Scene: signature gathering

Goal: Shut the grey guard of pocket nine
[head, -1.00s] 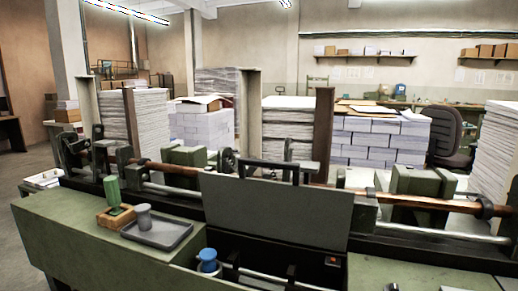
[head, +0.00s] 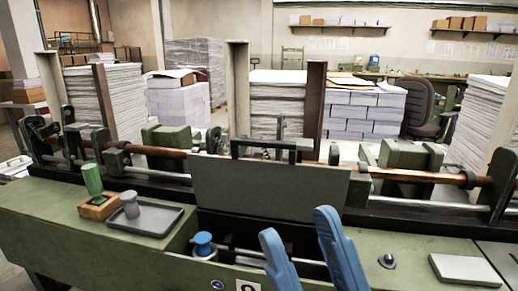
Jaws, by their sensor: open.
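The grey guard (head: 265,187) is a flat panel with a dark bar handle (head: 265,149) along its top edge. It stands raised at the back of an open pocket (head: 240,235) in the green machine, and a metal rod shows inside. A white label (head: 248,286) at the bottom edge is cut off, so I cannot read its number surely. My gripper (head: 297,222) shows as two blue fingers at the bottom, apart and empty. The fingers appear in front of the pocket and the guard's lower right part, with no clear contact.
A blue knob (head: 203,243) stands at the pocket's left. A grey tray (head: 145,220) with a grey cylinder (head: 130,204) and a green-handled tool in a wooden block (head: 99,206) lie on the left deck. A small metal knob (head: 387,261) and a pale block (head: 466,269) are at right.

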